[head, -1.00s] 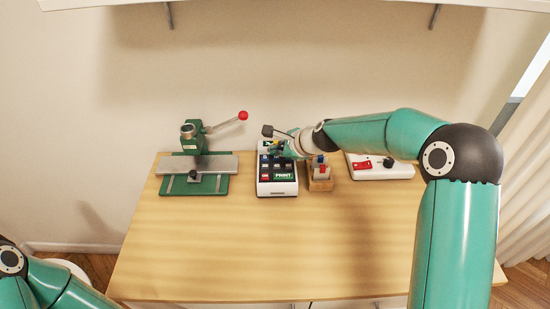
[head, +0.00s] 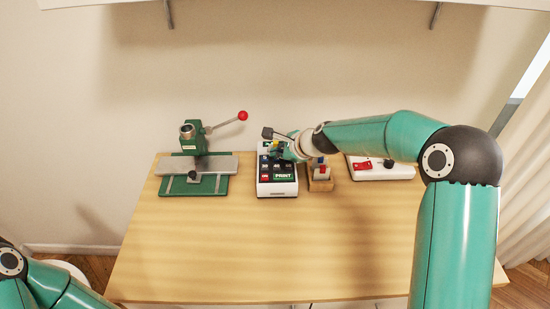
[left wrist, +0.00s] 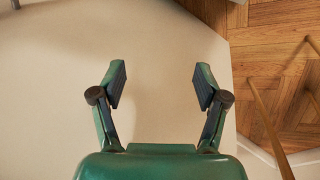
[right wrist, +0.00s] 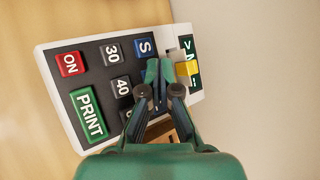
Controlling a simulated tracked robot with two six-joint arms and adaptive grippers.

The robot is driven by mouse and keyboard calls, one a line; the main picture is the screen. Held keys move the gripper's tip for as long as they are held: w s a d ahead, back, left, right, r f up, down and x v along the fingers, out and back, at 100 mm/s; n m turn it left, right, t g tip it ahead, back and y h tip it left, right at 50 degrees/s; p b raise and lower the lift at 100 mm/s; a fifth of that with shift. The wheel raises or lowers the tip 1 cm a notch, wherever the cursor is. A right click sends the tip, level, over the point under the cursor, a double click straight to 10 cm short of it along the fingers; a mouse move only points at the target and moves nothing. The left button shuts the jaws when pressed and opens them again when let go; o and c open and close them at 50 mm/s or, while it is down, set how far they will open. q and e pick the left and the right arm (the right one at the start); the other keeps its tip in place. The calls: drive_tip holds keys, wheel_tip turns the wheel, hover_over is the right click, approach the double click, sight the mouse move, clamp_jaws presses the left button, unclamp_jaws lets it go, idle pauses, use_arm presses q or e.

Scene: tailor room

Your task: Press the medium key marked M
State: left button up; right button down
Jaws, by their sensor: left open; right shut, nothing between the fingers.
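The label printer (head: 276,189) stands at the back middle of the table; in the right wrist view its white case (right wrist: 57,103) fills the upper left. There I see a red ON key (right wrist: 69,64), a green PRINT key (right wrist: 90,114), grey keys 30 (right wrist: 112,54) and 40 (right wrist: 122,88), and a blue S key (right wrist: 145,47). No M key is readable; my fingers cover the area below S. My right gripper (right wrist: 159,72) is shut and empty, its tips over the keys; contact is unclear. My left gripper (left wrist: 160,78) is open and empty, away from the printer.
A green press with a red-knobbed lever (head: 243,115) stands left of the printer. A small wooden holder (head: 320,184) is close on its right, then a white device with a red part (head: 363,165). The table's front (head: 260,250) is clear.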

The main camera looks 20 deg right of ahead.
idle(0.4)
drive_tip(key=shift+r+p, duration=0.8)
drive_tip(key=shift+p, duration=0.1)
wheel_tip(320, 180, up, 5)
drive_tip(key=p, duration=0.5)
idle(0.5)
